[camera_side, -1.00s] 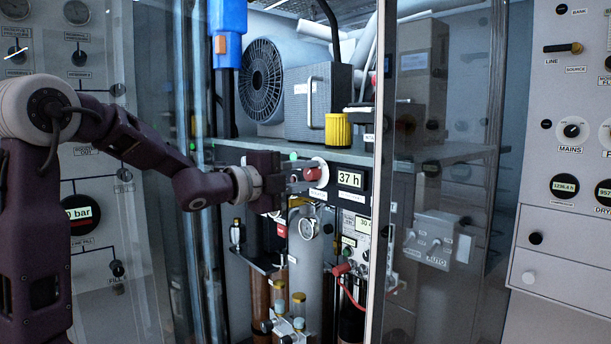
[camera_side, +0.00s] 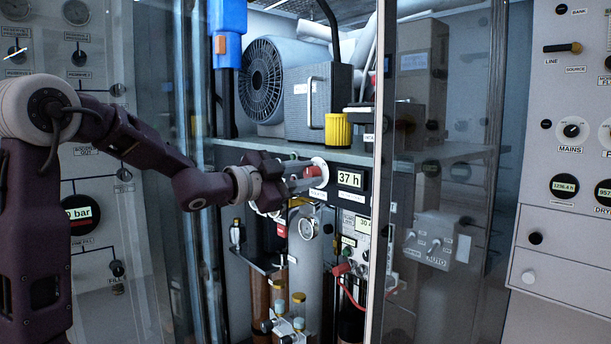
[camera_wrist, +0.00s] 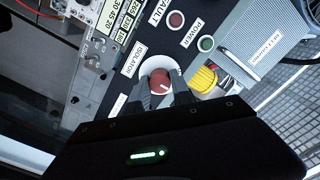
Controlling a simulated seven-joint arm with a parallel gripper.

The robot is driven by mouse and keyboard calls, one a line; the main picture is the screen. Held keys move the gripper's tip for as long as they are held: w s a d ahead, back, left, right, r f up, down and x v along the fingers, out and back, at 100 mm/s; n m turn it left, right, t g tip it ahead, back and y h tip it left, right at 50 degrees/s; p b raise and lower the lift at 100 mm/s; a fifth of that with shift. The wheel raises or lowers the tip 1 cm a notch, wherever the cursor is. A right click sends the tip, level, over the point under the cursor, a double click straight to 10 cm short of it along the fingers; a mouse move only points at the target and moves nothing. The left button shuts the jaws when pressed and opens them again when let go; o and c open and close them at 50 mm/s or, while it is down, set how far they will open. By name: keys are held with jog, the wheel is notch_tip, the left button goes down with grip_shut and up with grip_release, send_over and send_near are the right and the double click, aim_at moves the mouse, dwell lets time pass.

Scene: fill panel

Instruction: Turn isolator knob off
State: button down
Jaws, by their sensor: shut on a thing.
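The isolator knob (camera_side: 313,171) is red on a round white base, on the dark panel strip left of the 37 h display. In the wrist view the knob (camera_wrist: 158,80) sits beside the ISOLATOR label (camera_wrist: 136,58), with a white line on its face slanting to the lower right. My gripper (camera_side: 304,176) reaches it from the left. In the wrist view my gripper (camera_wrist: 164,91) has one finger on each side of the knob and is shut on it. The fingers hide part of the knob's sides.
A red FAULT light (camera_wrist: 176,19) and a green POWER light (camera_wrist: 206,44) are near the knob. The 37 h display (camera_side: 350,179) is just right of it. A yellow cap (camera_side: 338,130) stands on the shelf above. A glass door edge (camera_side: 378,170) rises to the right.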

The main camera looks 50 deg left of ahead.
jog(key=n, duration=0.4)
jog(key=shift+n, duration=2.3)
jog(key=c, duration=1.1)
grip_release()
jog(key=shift+s, duration=0.1)
jog(key=s, duration=0.7)
